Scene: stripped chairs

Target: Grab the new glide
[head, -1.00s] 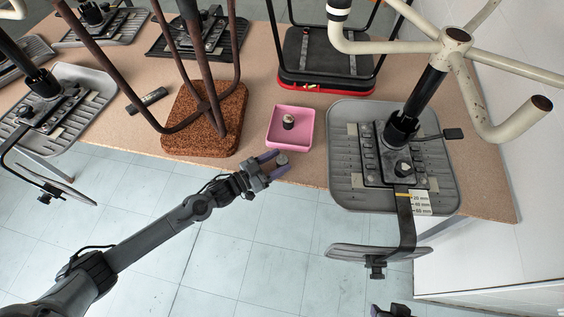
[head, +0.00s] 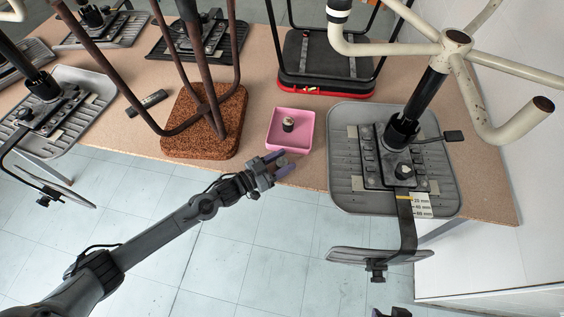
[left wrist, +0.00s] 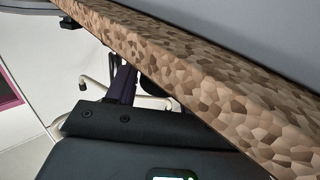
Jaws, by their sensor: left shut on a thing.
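My left gripper (head: 279,161) is at the table's front edge, just below the pink tray (head: 304,147). Its purple-grey fingers are closed together on a small grey round piece, the new glide, which is mostly hidden between them. Another small dark piece with a pale top (head: 288,124) stands inside the pink tray, apart from the gripper. The left wrist view shows a dark part of the gripper (left wrist: 150,125) close to the speckled table edge, and the glide cannot be made out there. Only a dark tip at the bottom edge of the head view may belong to my right gripper (head: 393,312).
The brown speckled table (head: 262,95) carries upturned chairs. A grey chair seat (head: 345,190) with a black post lies right of the tray. A brown cork-like seat (head: 205,140) lies left of it. Open floor is in front.

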